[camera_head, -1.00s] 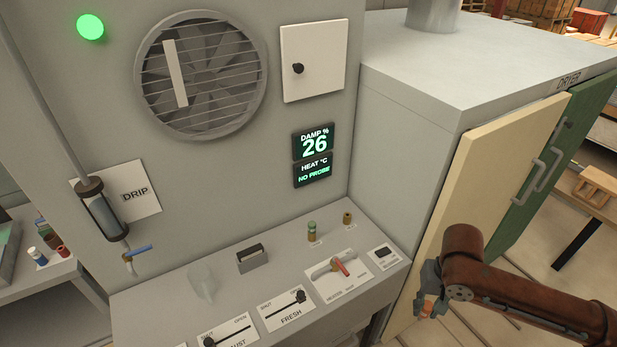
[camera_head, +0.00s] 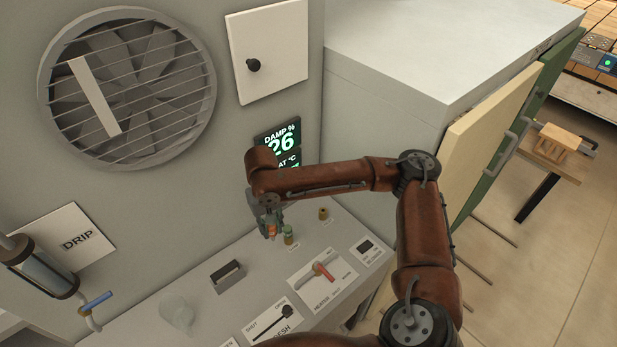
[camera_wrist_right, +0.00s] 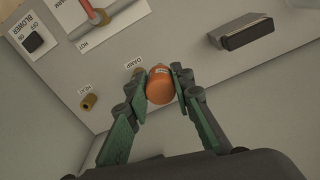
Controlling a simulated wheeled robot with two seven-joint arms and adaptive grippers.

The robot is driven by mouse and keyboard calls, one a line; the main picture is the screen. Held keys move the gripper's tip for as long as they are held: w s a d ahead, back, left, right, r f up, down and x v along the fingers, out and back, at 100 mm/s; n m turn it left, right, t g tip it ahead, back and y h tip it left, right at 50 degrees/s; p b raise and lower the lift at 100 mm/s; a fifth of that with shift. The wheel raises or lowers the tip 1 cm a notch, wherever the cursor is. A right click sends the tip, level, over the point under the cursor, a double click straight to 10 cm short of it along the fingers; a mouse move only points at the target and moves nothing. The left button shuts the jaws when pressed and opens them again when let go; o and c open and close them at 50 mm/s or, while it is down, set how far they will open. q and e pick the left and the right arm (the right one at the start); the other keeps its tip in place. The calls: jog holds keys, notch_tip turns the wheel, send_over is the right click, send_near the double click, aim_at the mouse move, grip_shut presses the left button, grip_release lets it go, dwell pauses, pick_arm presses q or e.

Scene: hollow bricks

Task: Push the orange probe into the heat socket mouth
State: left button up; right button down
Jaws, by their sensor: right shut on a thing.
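In the right wrist view, the orange probe (camera_wrist_right: 160,86) sits between the green-padded fingers (camera_wrist_right: 160,100). The heat socket (camera_head: 323,213) is a small brass stub with a dark mouth, to the right of the probe and apart from it. It also shows in the right wrist view as the heat socket (camera_wrist_right: 89,101), left of the fingers. The damp piece is mostly hidden there. My left gripper is not in view.
The bench top (camera_head: 200,310) carries a dark slotted block (camera_head: 227,275), a red-handled lever plate (camera_head: 322,273), a blower switch (camera_head: 367,247) and a clear vessel (camera_head: 177,312). The wall display (camera_head: 280,140) stands behind my arm. The dryer's cream door (camera_head: 485,145) is to the right.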

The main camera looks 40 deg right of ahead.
jog(key=w+d+m+p, duration=0.4)
jog(key=w+d+p, duration=0.45)
jog(key=d, duration=0.25)
pick_arm(q)
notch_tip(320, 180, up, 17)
jog(key=p, duration=0.6)
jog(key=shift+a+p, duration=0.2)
jog(key=shift+p, duration=0.15)
pick_arm(e)
jog(key=s+d+f+m, duration=0.1)
jog(key=d+f, duration=0.1)
jog(key=d, duration=0.5)
jog(key=s+d+f+m, duration=0.1)
jog(key=d+f, duration=0.1)
jog(key=d, duration=0.5)
pick_arm(q)
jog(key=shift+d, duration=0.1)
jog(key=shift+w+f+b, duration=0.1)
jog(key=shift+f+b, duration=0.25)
jog(key=shift+b, duration=0.05)
pick_arm(e)
jog(key=shift+a+f, duration=0.1)
jog(key=shift+f, duration=2.75)
pick_arm(q)
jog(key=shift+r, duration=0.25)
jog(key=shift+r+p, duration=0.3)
jog(key=shift+p, duration=0.25)
